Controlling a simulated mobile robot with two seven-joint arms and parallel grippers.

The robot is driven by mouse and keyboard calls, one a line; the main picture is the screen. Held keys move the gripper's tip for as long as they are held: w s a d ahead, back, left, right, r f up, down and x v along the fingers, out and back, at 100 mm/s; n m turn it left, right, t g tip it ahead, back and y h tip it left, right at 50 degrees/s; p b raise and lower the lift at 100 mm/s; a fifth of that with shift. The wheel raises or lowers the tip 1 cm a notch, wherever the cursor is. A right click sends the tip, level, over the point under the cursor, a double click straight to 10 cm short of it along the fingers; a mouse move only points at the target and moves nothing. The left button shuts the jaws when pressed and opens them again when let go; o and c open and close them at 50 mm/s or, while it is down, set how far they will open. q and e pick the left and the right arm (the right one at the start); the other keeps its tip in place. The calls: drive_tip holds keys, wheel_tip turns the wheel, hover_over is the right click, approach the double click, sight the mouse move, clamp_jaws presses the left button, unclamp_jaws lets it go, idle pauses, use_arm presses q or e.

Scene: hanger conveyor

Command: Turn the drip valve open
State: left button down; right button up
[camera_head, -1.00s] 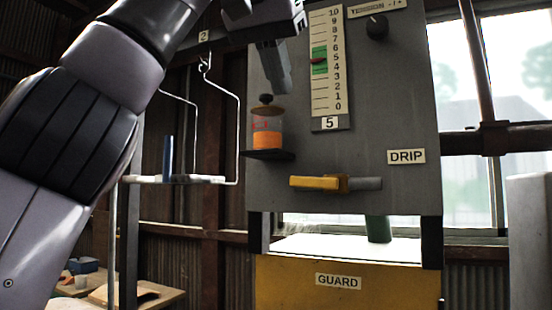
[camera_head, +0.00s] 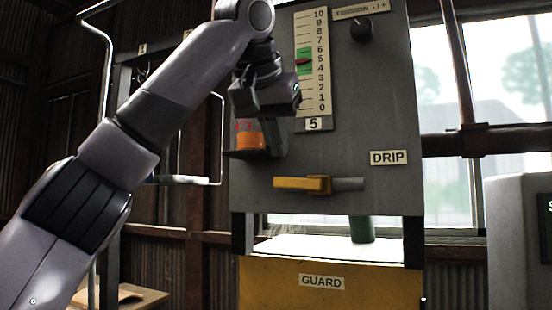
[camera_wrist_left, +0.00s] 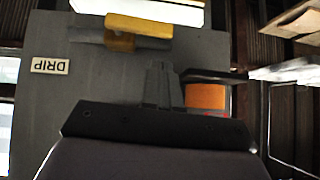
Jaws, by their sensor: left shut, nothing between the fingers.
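The drip valve has a yellow handle (camera_head: 300,184) lying horizontally, in line with a short grey pipe (camera_head: 349,184) on the grey panel. The DRIP label (camera_head: 389,157) is up and right of it. In the left wrist view, upside down, the yellow handle (camera_wrist_left: 139,25) is at the top. My left gripper (camera_head: 275,143) points down, shut and empty, above the handle and apart from it. Its fingertips also show in the left wrist view (camera_wrist_left: 158,68). My right gripper is not in view.
A jar with orange contents (camera_head: 250,138) stands on a small dark shelf (camera_head: 245,154) close left of my left gripper. A gauge (camera_head: 312,70) and black knob (camera_head: 361,30) are above. A yellow GUARD panel (camera_head: 345,290) is below. A hanger (camera_head: 218,140) hangs left.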

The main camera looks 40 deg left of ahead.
sight(279, 178)
use_arm(q)
drive_tip(key=shift+s+f, duration=0.1)
drive_tip(key=shift+f, duration=1.35)
drive_tip(key=shift+s+a+f+n+h+b, duration=0.15)
drive_tip(key=shift+f+n+h+b, duration=0.35)
drive_tip(key=shift+f+h+b, duration=0.55)
drive_tip(key=shift+r+y, duration=0.25)
